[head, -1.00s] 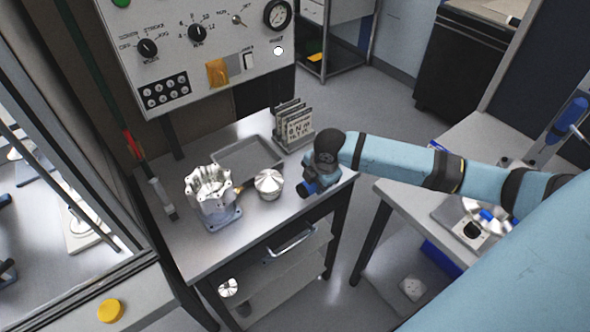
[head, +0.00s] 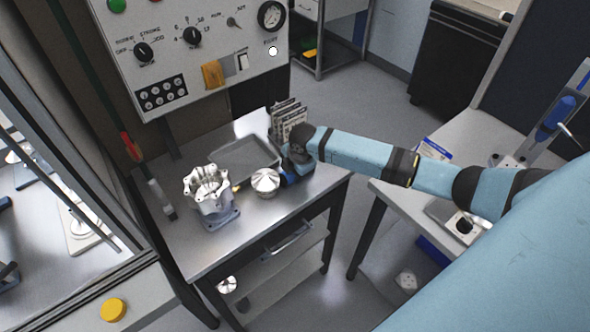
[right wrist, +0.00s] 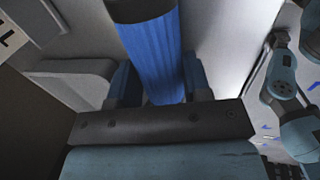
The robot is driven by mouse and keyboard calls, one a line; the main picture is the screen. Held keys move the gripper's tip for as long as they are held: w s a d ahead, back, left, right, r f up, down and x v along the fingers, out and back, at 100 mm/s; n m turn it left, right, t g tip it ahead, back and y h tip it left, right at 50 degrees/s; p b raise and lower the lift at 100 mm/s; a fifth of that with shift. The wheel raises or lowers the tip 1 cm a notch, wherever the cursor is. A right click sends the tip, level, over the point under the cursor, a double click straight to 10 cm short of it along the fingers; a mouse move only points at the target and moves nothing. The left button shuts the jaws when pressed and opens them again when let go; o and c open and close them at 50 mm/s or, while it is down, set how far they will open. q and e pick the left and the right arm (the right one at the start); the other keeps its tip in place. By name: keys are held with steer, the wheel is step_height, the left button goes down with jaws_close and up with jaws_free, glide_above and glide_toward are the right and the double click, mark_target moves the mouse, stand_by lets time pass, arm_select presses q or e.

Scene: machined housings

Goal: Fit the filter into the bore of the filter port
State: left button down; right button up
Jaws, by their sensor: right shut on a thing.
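A blue ribbed cylinder with a dark end, which I take as the filter (right wrist: 165,55), is between the fingers of my right gripper (right wrist: 160,82) in the right wrist view. In the head view my right gripper (head: 286,176) is low over the table, just right of a round silver part (head: 265,182); whether they touch I cannot tell. The filter is mostly hidden there. A silver machined housing (head: 207,192) stands upright on a grey base further left. I cannot make out the bore of the filter port. My left gripper is out of view.
A grey tray (head: 222,153) lies behind the silver parts on the metal table (head: 187,245). Upright cards (head: 291,120) stand in a rack close behind my right gripper. A control panel (head: 190,60) rises at the back. The table's front edge strip is clear.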

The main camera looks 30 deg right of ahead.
steer(key=shift+f, duration=0.1)
steer(key=o, duration=1)
